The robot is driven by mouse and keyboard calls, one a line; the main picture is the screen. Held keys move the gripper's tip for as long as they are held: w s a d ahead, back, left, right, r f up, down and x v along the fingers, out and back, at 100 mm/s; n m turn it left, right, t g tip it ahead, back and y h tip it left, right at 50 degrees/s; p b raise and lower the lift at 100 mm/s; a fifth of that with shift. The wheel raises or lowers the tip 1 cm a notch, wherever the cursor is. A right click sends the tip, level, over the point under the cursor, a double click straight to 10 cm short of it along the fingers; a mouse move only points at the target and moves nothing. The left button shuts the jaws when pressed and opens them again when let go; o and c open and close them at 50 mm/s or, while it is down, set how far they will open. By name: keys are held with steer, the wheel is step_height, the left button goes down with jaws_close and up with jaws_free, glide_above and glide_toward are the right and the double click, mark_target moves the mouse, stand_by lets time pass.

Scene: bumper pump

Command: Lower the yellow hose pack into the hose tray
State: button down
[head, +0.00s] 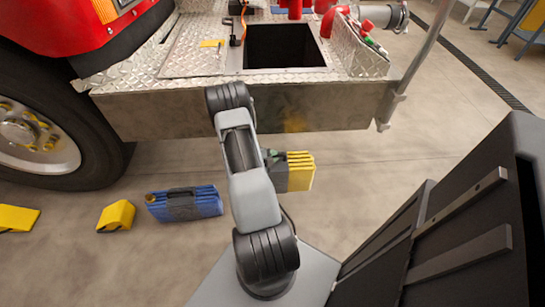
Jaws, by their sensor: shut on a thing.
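The yellow hose pack (301,173) is a bundle of yellow folds with a dark grey part on its left side. It is in front of the bumper, just right of my arm. My gripper (273,156) is mostly hidden behind my arm; its dark end meets the left side of the pack and is shut on it. The height of the pack above the floor is hard to tell. The hose tray (286,46) appears as a dark rectangular opening in the diamond-plate bumper deck, above and beyond the pack in the picture. I see nothing inside it.
A blue pack (184,204) with a dark strap and two yellow blocks (117,216) lie on the floor at left, near the truck wheel (42,135). Red fittings (330,20) stand beside the opening. A grey post (410,75) rises at the bumper's right end.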

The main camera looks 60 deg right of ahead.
steer(key=shift+d+r, duration=0.1)
steer(key=shift+r, duration=0.15)
step_height(320, 180, up, 16)
steer(key=p, duration=1)
steer(key=shift+p, duration=0.35)
steer(key=shift+f, duration=0.1)
step_height(320, 180, up, 16)
steer(key=p, duration=1.1)
step_height(320, 180, up, 16)
steer(key=p, duration=1.1)
